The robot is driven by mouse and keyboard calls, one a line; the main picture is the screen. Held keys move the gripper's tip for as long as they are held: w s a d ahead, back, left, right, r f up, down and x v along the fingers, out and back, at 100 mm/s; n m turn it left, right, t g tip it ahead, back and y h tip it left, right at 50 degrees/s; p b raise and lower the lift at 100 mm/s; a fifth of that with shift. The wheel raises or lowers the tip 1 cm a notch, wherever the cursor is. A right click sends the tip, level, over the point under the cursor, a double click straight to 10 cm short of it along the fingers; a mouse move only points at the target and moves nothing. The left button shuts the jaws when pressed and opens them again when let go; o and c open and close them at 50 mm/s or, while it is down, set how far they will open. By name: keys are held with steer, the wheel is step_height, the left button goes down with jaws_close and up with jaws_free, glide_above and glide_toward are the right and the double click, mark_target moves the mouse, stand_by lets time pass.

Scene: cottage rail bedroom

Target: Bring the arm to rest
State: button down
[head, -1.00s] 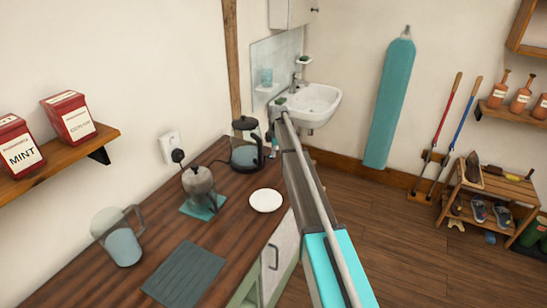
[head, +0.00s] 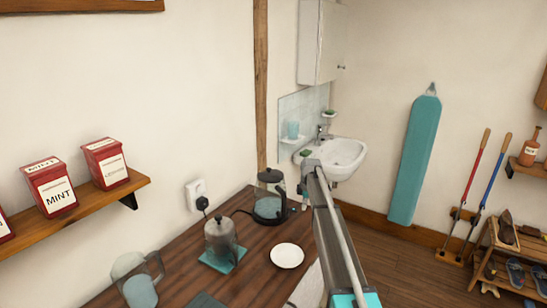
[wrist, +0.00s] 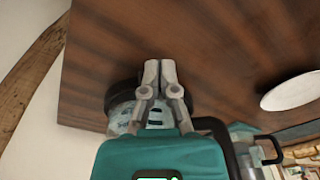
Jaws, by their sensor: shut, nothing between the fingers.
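My arm (head: 338,240) reaches out from the bottom of the head view over the right edge of the dark wooden counter (head: 186,266). In the wrist view my gripper (wrist: 160,62) is shut, its fingertips together, with nothing between them. Behind the fingers in that view is the glass kettle (wrist: 120,117) with its black base and handle. I cannot tell whether the fingers touch it. The kettle (head: 268,206) stands upright at the counter's far end in the head view, just left of my arm.
A white plate (head: 287,256), a press pot (head: 221,240) on a teal mat and a glass jug (head: 140,285) stand on the counter. A wall shelf (head: 88,206) holds red tins. The sink (head: 345,154) is beyond my arm.

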steer(key=s+m, duration=0.3)
steer(key=s, duration=0.4)
steer(key=s+a+m, duration=0.1)
steer(key=s+m, duration=0.2)
steer(key=s, duration=0.5)
steer(key=s+m, duration=0.3)
steer(key=s, duration=0.5)
steer(key=shift+a+h, duration=0.15)
steer(key=shift+h, duration=0.15)
steer(key=s+m, duration=0.9)
steer(key=s, duration=1.2)
steer(key=shift+a+h, duration=0.2)
steer(key=shift+h, duration=0.1)
